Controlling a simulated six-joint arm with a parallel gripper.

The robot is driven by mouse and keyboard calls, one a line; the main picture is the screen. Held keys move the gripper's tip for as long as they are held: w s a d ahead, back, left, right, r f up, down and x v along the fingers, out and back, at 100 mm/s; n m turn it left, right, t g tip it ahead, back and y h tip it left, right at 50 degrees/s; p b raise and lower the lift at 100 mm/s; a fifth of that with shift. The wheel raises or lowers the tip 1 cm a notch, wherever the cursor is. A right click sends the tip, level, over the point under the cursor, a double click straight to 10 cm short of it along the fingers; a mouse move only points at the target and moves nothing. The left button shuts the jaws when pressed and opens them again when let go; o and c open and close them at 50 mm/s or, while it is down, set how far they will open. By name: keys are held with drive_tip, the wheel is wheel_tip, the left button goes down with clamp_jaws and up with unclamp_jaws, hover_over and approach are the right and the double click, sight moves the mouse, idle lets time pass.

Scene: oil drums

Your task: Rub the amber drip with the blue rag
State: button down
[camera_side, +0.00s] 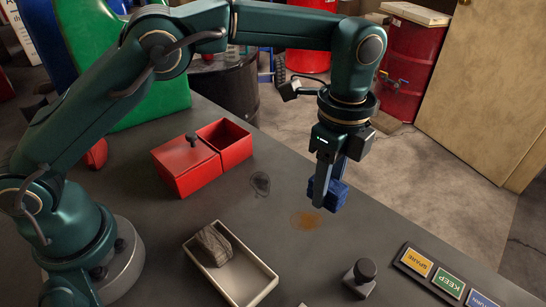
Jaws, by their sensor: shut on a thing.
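My gripper (323,195) points down and is shut on the blue rag (336,195), which is bunched up between the fingers. The amber drip (305,220) is a flat orange-brown stain on the grey table, just below and left of the rag in the picture. The rag looks close above the table; I cannot tell whether it touches it. The drip is in plain sight.
A dark ring-like mark (261,184) lies left of the drip. A red box (187,166) stands behind left, a cream tray (232,268) with a grey-brown lump (214,243) in front. A dark knobbed block (360,277) and a label strip (434,275) sit front right.

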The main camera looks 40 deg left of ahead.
drive_tip(key=shift+w+d+r, duration=0.1)
drive_tip(key=shift+d+r, duration=0.2)
drive_tip(key=shift+d, duration=0.35)
drive_tip(key=shift+d+f, duration=0.15)
drive_tip(key=shift+f, duration=0.1)
hover_over(325, 236)
drive_tip(key=shift+w+f, duration=0.25)
drive_tip(key=shift+f, duration=1.25)
drive_tip(key=shift+w+f, duration=0.2)
drive_tip(key=shift+f, duration=1.25)
drive_tip(key=shift+a+f, duration=0.25)
drive_tip(key=shift+f, duration=0.75)
drive_tip(key=shift+a, duration=3.65)
drive_tip(key=shift+d+r, duration=0.15)
drive_tip(key=shift+d, duration=2.9)
drive_tip(key=shift+d+f, duration=0.2)
drive_tip(key=shift+d, duration=0.6)
drive_tip(key=shift+s, duration=0.35)
drive_tip(key=shift+s+a, duration=0.15)
drive_tip(key=shift+a, duration=0.1)
drive_tip(key=shift+a+r, duration=0.1)
drive_tip(key=shift+a, duration=3.65)
drive_tip(key=d, duration=0.5)
drive_tip(key=shift+d, duration=0.4)
drive_tip(key=shift+d+r, duration=0.1)
drive_tip(key=shift+d, duration=1.05)
wheel_tip(325, 236, up, 2)
drive_tip(key=shift+a+r, duration=0.1)
drive_tip(key=shift+r, duration=2.9)
